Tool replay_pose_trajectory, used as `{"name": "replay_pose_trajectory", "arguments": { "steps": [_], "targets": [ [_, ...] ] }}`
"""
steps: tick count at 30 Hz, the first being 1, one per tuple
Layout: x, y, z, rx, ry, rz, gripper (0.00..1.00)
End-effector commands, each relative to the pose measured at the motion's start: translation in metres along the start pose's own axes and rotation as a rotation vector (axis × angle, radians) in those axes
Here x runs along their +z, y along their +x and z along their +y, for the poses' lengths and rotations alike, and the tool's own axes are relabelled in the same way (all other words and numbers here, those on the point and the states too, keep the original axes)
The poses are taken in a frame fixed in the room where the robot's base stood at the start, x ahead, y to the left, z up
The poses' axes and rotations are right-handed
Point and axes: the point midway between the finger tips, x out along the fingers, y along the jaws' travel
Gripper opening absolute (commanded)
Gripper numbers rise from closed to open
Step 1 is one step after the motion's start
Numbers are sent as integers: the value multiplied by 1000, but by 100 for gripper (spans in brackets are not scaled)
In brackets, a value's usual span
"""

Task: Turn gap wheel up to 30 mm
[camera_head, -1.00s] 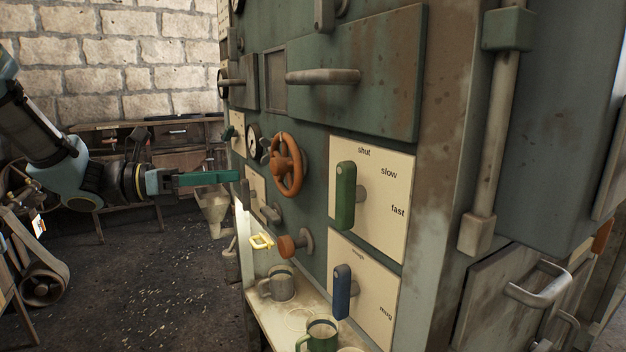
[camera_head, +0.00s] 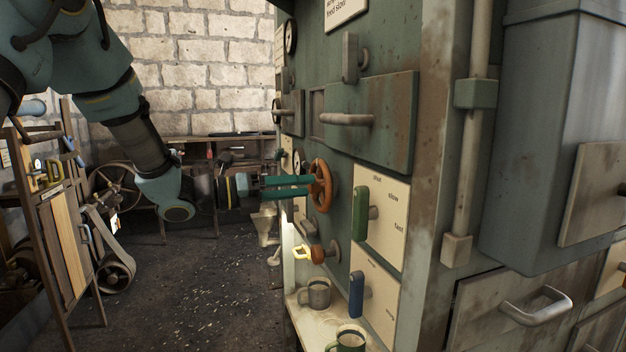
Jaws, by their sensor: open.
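The orange-brown hand wheel (camera_head: 322,186), which I take for the gap wheel, stands out from the green machine's front. My gripper (camera_head: 310,186) is open, with its two green fingers reaching from the left to the wheel's near rim. The fingers are apart, one above the other. The fingertips overlap the rim in this view, and I cannot tell whether they touch it. A small round dial (camera_head: 299,161) sits behind the fingers, partly hidden. No 30 mm mark is readable.
A green lever (camera_head: 360,213) and a blue lever (camera_head: 356,294) stand out at the right of the wheel. Mugs stand on the shelf.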

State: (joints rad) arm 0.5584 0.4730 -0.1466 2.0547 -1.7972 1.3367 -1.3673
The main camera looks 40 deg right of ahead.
Motion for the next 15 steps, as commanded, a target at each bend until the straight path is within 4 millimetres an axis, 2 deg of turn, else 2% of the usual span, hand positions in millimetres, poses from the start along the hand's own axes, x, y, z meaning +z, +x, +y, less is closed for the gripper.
{"name": "replay_pose_trajectory", "arguments": {
  "steps": [1,6,15],
  "targets": [
    [1,9,-3,-3,-1,3,51],
    [0,27,-1,-1,0,2,51],
    [0,33,0,0,1,0,51]
  ]
}}
